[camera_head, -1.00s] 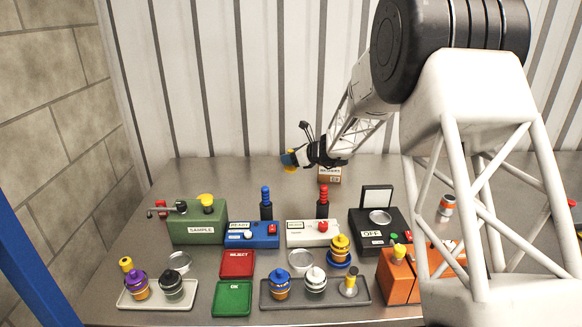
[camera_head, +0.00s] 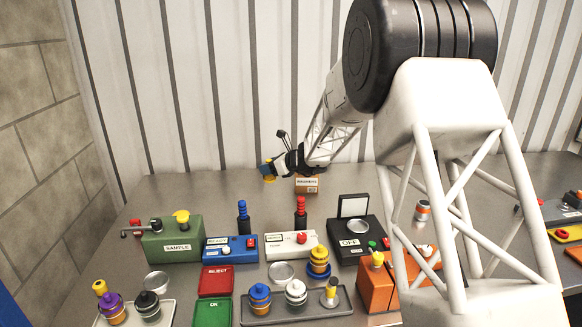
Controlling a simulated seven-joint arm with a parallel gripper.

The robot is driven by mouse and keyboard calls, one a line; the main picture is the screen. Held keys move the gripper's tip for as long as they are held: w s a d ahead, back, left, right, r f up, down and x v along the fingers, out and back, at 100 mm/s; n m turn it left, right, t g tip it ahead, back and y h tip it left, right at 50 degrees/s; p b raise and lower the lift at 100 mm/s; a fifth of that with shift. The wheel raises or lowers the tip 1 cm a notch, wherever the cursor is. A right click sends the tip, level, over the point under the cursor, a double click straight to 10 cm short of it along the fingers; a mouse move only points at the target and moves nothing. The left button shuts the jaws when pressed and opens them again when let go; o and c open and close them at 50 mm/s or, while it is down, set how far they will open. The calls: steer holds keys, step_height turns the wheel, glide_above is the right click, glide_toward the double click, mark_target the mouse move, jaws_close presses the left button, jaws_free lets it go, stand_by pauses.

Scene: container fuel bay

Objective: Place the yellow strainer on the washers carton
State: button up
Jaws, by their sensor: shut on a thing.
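The washers carton (camera_head: 307,185) is a small brown box with a white label, standing on the bench near the back wall. The gripper and strainer appear to the left of the carton and a little higher in the picture. The wrist covers part of the view just above the carton.
A green SAMPLE box (camera_head: 170,246), a blue box (camera_head: 228,250), a white box (camera_head: 288,245) and a black OFF unit (camera_head: 352,240) stand in front. Red (camera_head: 215,281) and green (camera_head: 211,314) trays and an orange box (camera_head: 378,288) are nearer. The back left bench is clear.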

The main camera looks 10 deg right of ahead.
steer(key=s+d+r+m+t, duration=0.1)
steer(key=s+d+r, duration=0.2)
steer(key=d, duration=0.4)
steer(key=s+d+r+t+h, duration=0.1)
steer(key=s+d+r, duration=0.2)
steer(key=d, duration=0.4)
steer(key=shift+s+d+r+m, duration=0.25)
steer(key=shift+s+d+m, duration=0.15)
steer(key=shift+s, duration=0.45)
steer(key=shift+w+d+f, duration=0.1)
steer(key=shift+w+f, duration=0.15)
steer(key=shift+w, duration=2.4)
steer(key=shift+w+f, duration=0.25)
steer(key=shift+w, duration=2.45)
steer(key=shift+w+d+f, duration=0.1)
steer(key=shift+w+f, duration=0.15)
steer(key=shift+w, duration=2.4)
steer(key=shift+f, duration=1.75)
steer(key=shift+f, duration=0.1)
steer(key=o, duration=0.9)
